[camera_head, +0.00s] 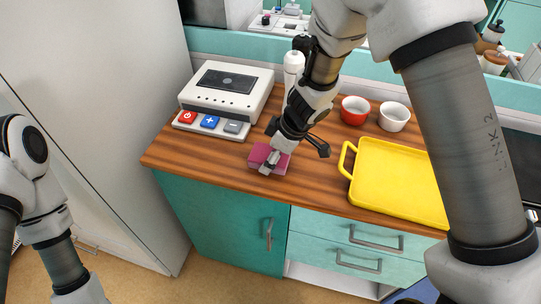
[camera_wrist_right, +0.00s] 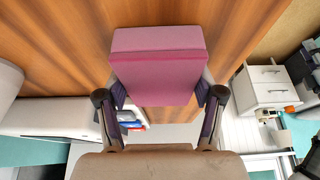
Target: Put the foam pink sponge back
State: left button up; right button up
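The pink sponge (camera_head: 256,155) is a small block at the front of the wooden counter, left of the yellow tray. My right gripper (camera_head: 270,162) reaches down over it with one finger across its near side. In the right wrist view the sponge (camera_wrist_right: 160,77) fills the space between the two fingers of the gripper (camera_wrist_right: 162,97), and the pads meet its sides. The gripper looks shut on it. I cannot tell whether the sponge touches the counter or is just above it. My left arm shows at the left edge, but its gripper is out of view.
A white device (camera_head: 226,88) with red, blue and grey buttons stands at the back left. A white bottle (camera_head: 293,66) is behind my right arm. A red bowl (camera_head: 355,110), a white bowl (camera_head: 394,117) and a yellow tray (camera_head: 398,185) are at right. Bare counter (camera_head: 205,158) lies left of the sponge.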

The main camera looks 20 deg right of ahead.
jog(key=shift+o, duration=1.3)
jog(key=p+v, duration=0.6)
jog(key=v, duration=0.6)
jog(key=shift+r+p, duration=0.2)
jog(key=shift+p, duration=0.15)
jog(key=shift+a, duration=0.1)
